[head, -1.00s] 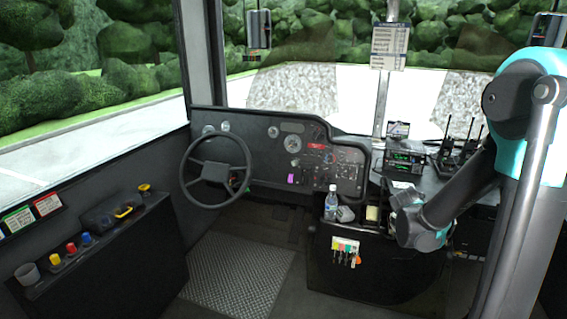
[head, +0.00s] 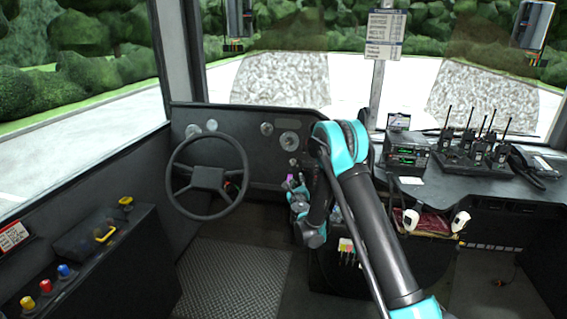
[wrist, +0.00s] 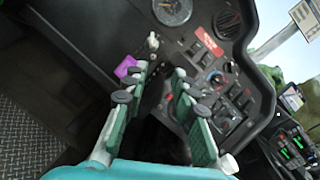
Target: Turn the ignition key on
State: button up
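A small purple piece (wrist: 125,67), perhaps the ignition key's tag, shows on the dashboard panel in the wrist view. In the head view the purple piece (head: 290,178) is just above my gripper (head: 297,196). A pale knob or key-like part (wrist: 152,42) sticks out of the panel beside it; I cannot tell which it is. In the wrist view my gripper (wrist: 160,73) is open and empty, its green fingers pointing at the panel. The left fingertip is close to the purple piece; I cannot tell whether they touch.
The steering wheel (head: 207,177) stands left of my gripper. Switches and a red label (wrist: 209,41) cover the panel. A side console (head: 430,222) and radios (head: 480,146) are to the right. Floor space is open below the wheel.

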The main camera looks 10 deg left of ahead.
aim_at(291, 162)
jog(key=shift+n+y, duration=0.3)
jog(key=shift+n, duration=0.1)
jog(key=x, duration=0.6)
jog(key=a+x, duration=0.1)
jog(key=x, duration=0.5)
jog(key=f+x, duration=0.1)
jog(key=x, duration=0.5)
jog(key=shift+s+a, duration=0.15)
jog(key=shift+s, duration=0.05)
grip_shut()
